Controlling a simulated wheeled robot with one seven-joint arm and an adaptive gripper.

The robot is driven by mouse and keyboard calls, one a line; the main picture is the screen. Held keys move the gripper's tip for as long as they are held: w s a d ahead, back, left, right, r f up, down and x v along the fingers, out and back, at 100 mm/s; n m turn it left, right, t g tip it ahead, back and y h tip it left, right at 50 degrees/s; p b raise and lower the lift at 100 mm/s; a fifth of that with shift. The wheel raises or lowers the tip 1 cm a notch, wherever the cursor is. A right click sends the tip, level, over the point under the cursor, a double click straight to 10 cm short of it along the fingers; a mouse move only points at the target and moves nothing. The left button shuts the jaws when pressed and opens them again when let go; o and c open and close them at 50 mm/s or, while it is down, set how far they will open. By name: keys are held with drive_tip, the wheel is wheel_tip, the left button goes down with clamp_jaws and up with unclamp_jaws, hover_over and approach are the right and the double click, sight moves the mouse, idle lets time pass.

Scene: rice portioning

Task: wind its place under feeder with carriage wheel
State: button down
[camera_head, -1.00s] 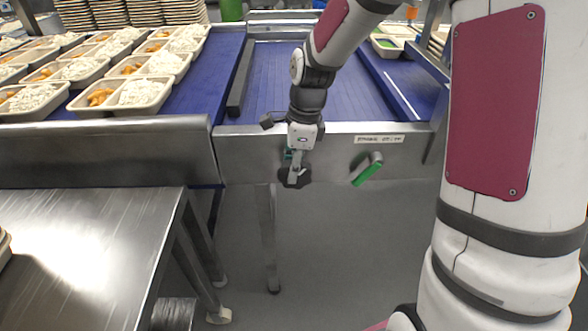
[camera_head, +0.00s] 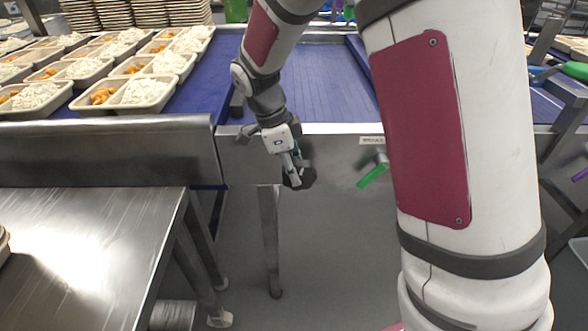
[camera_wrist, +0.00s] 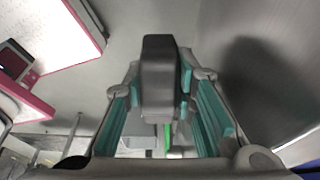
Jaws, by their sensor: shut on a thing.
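The carriage wheel (camera_head: 307,178) is a small dark disc on the steel front rail of the blue conveyor, centre of the head view. My gripper (camera_head: 292,172) reaches down to it from above, tilted, and covers part of it. In the wrist view my gripper (camera_wrist: 165,115) has teal-lined fingers on both sides of a dark grey block, which looks like the wheel's grip (camera_wrist: 160,75). The right pad lies against the block. The feeder and the place under it cannot be made out.
A green-handled lever (camera_head: 373,174) sits on the rail just right of the wheel. Trays of rice and orange food (camera_head: 147,92) stand on the blue belt (camera_head: 325,85) at left.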

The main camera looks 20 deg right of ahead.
drive_tip(key=shift+a, duration=0.1)
idle(0.3)
drive_tip(key=c, duration=1.6)
unclamp_jaws()
drive_tip(key=v, duration=1.2)
drive_tip(key=shift+w, duration=0.1)
